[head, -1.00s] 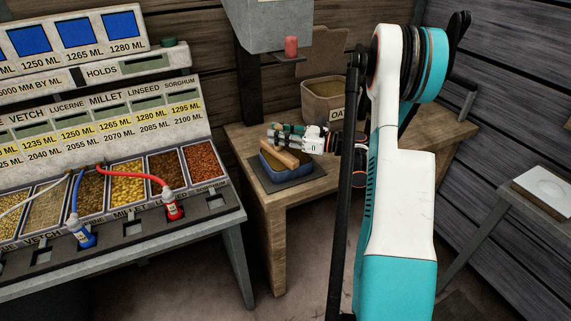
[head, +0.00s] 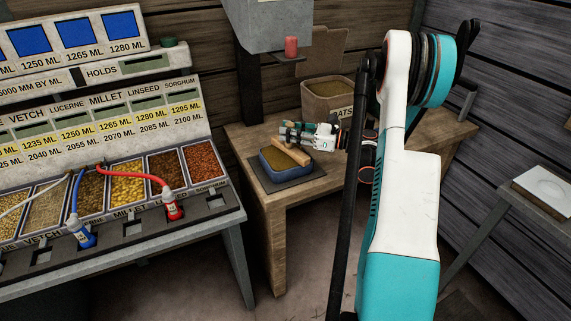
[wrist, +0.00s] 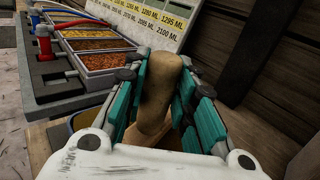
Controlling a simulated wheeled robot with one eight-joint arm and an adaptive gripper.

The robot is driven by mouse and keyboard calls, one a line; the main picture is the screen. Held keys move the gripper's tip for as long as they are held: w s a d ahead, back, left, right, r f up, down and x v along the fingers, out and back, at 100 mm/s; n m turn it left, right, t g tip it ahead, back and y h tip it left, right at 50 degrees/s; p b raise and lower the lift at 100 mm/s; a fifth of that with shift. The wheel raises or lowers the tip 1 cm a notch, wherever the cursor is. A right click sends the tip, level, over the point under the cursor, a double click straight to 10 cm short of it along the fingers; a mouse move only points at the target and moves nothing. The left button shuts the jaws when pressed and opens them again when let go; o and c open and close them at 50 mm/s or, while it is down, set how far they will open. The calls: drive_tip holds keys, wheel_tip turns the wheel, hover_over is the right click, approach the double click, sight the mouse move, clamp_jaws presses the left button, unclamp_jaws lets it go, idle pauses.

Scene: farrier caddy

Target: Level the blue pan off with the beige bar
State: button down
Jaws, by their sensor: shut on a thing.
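The blue pan (head: 289,176) sits on a dark mat on the wooden table in the head view, with brownish grain in it. The beige bar (head: 293,153) lies slantwise across the pan's top, toward its far right side. My gripper (head: 284,134) is at the bar from the far right side. In the wrist view the bar (wrist: 160,88) stands between the teal finger pads, which are shut on it. Only a small bit of the pan's blue rim (wrist: 82,121) shows there; the bar and gripper hide the rest.
An oats bin (head: 329,105) stands behind the pan. A grey hopper (head: 268,25) with a red knob (head: 291,46) hangs above the table. A side table (head: 545,187) stands right.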

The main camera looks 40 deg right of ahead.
drive_tip(key=shift+s+d, duration=0.15)
drive_tip(key=shift+d, duration=0.6)
drive_tip(key=d, duration=0.2)
drive_tip(key=shift+s+d+f, duration=0.1)
drive_tip(key=shift+s+d, duration=0.3)
drive_tip(key=shift+a, duration=0.15)
drive_tip(key=shift+w+a, duration=0.2)
drive_tip(key=shift+a, duration=0.5)
drive_tip(key=shift+w+a, duration=0.2)
drive_tip(key=shift+a, duration=0.45)
drive_tip(key=shift+w+a+r, duration=0.1)
drive_tip(key=shift+w+a, duration=0.15)
drive_tip(key=shift+a, duration=0.45)
drive_tip(key=shift+w+a+r, duration=0.1)
drive_tip(key=shift+w+a, duration=0.1)
drive_tip(key=shift+a, duration=0.5)
